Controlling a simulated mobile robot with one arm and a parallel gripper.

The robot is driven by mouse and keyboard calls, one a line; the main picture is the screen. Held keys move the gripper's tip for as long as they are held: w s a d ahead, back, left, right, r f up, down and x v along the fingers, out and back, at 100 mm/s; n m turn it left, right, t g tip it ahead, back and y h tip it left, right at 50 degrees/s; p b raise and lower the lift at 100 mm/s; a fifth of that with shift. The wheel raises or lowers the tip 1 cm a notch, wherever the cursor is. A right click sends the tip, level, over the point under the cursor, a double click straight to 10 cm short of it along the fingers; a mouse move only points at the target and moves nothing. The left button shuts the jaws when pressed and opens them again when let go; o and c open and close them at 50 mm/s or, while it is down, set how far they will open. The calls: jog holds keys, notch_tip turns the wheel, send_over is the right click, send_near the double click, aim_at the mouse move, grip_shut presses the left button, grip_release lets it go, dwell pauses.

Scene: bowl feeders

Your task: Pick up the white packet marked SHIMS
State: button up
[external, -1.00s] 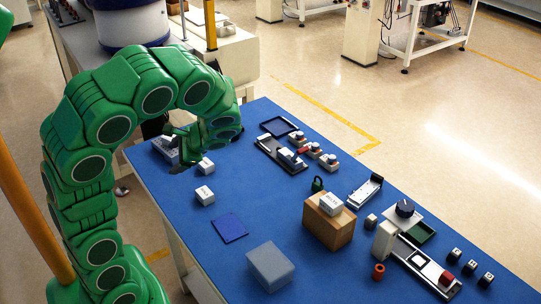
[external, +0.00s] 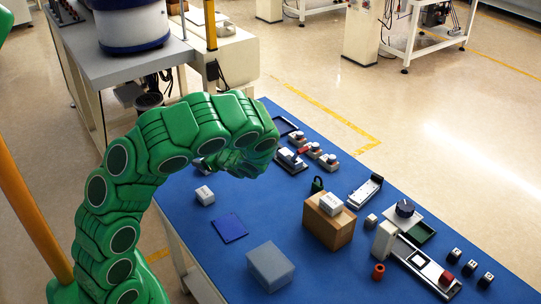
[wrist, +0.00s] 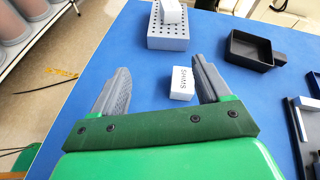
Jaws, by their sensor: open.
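The white packet marked SHIMS (wrist: 182,85) lies flat on the blue table in the wrist view, its lettering facing up. It shows between my fingers, nearer the right one, with no finger seen gripping it. My gripper (wrist: 160,63) is open and empty, fingers spread wide. In the external view, my green arm reaches over the far left part of the table and appears to hide this packet; the fingers are not clear there.
A grey block with holes (wrist: 168,42) stands beyond the packet, with a white packet (wrist: 171,11) on top. A black tray (wrist: 250,50) lies to the right. Another white packet (external: 204,195) lies nearer on the table. A brown box (external: 328,226) carries a white packet (external: 331,203).

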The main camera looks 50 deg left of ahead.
jog(key=w+f+m, duration=0.1)
jog(key=f, duration=0.1)
jog(key=w+f+m+t, duration=0.1)
jog(key=f, duration=0.2)
jog(key=w+f+m, duration=0.1)
jog(key=f+m, duration=0.1)
jog(key=f, duration=0.1)
jog(key=shift+w+a+t, duration=0.25)
jog(key=shift+t, duration=0.05)
jog(key=shift+r+x, duration=0.15)
jog(key=shift+x, duration=1.75)
jog(key=shift+r+x, duration=0.15)
jog(key=shift+x, duration=1.8)
jog(key=shift+w+a, duration=0.1)
jog(key=shift+w, duration=0.05)
jog(key=c, duration=1.2)
jog(key=shift+o, duration=0.2)
jog(key=shift+r, duration=0.1)
jog(key=shift+r, duration=0.6)
notch_tip(320, 180, up, 2)
jog(key=shift+r, duration=0.1)
jog(key=s+d+r, duration=0.8)
jog(key=s+r, duration=0.1)
jog(key=s, duration=0.2)
jog(key=shift+d+r, duration=0.25)
jog(key=shift+d, duration=0.05)
